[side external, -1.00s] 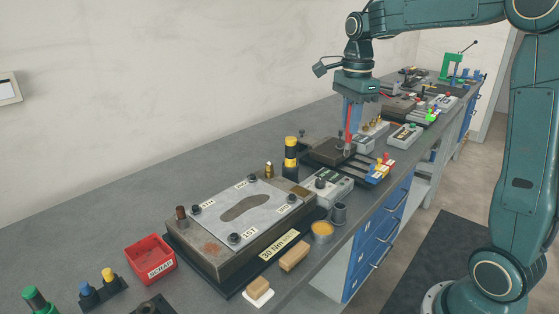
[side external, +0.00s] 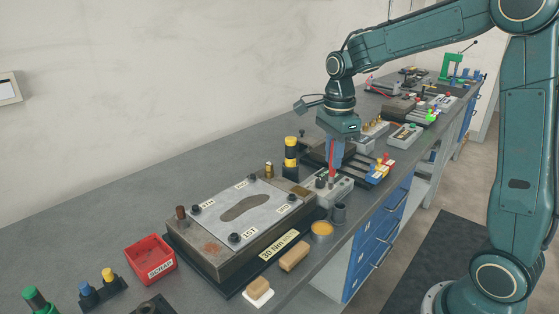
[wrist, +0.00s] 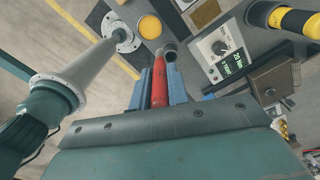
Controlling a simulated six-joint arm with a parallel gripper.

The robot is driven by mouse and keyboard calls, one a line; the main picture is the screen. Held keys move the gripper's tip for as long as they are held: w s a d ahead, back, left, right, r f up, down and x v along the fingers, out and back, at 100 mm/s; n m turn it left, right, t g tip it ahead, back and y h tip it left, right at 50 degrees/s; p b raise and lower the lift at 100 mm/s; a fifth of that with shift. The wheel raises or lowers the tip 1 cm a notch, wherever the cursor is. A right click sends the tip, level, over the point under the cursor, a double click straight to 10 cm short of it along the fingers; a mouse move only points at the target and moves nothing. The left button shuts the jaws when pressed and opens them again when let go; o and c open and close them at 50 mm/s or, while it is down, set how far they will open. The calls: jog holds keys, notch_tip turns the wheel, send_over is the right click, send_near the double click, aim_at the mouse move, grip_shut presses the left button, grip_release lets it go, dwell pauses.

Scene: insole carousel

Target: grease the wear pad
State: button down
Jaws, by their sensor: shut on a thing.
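My gripper (side external: 334,160) is shut on a red-handled tool (side external: 332,172), held upright above the grey box with a dial. In the wrist view the red tool (wrist: 159,88) sits between the blue fingers; its working tip is hard to make out. An open tin of yellow-orange grease (side external: 321,230) stands at the bench's front edge, left of and nearer than the tool; it also shows in the wrist view (wrist: 149,26). A small brownish pad (side external: 300,191) lies at the right corner of the plate fixture; I cannot tell for sure that it is the wear pad.
The fixture plate (side external: 262,190) with dark bolts lies left of my gripper. A black-and-yellow post (side external: 291,157) stands behind it. A dark cup (side external: 339,213) stands beside the tin. The grey dial box (wrist: 222,50) is close by. Wooden blocks (side external: 294,257) and a red scrap bin (side external: 150,258) lie further left.

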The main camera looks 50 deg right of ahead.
jog(key=a+f, duration=0.3)
jog(key=shift+s+f, duration=0.3)
jog(key=shift+f, duration=0.1)
jog(key=shift+f, duration=0.15)
jog(key=shift+d+f, duration=0.1)
jog(key=shift+f, duration=2.7)
jog(key=shift+f, duration=0.6)
dwell(0.6)
jog(key=shift+r, duration=0.1)
notch_tip(320, 180, up, 7)
dwell(1.1)
jog(key=shift+w, duration=0.15)
dwell(0.5)
